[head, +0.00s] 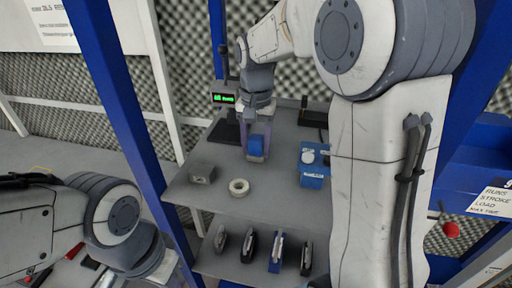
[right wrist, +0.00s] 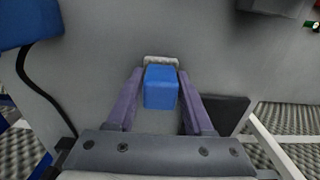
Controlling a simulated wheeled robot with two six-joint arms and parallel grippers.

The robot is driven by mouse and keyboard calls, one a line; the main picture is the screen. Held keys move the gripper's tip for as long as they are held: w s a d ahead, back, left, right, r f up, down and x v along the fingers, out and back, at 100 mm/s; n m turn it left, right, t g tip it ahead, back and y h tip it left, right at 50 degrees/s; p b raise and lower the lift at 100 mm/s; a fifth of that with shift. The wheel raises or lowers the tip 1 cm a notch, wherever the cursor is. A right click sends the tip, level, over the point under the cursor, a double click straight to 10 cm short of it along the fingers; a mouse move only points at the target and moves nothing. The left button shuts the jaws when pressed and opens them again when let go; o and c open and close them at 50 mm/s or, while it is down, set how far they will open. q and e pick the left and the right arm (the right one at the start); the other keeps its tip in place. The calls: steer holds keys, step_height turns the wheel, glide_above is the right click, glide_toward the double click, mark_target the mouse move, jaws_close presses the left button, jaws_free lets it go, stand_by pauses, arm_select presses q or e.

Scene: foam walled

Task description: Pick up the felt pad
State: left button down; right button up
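A blue block (head: 255,143), which I take to be the felt pad, sits on the grey upper shelf. In the right wrist view this blue block (right wrist: 160,88) has a light grey strip along its far edge. My right gripper (head: 257,140) reaches down over it. In the right wrist view the purple fingers of the right gripper (right wrist: 160,75) stand on both sides of the block, with narrow gaps, so it looks open around it. My left arm is at the lower left of the head view; its fingers are not visible.
On the shelf (head: 290,205) are a white ring (head: 239,187), a grey metal block (head: 202,173), a blue box (head: 314,170) with a white top and a display with green digits (head: 223,99). Several tools stand on the lower shelf. Blue posts flank the shelf.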

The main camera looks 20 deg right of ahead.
mark_target(256, 137)
jaws_close()
step_height(256, 137, up, 10)
steer(key=shift+r+b, duration=0.1)
steer(key=shift+b, duration=0.6)
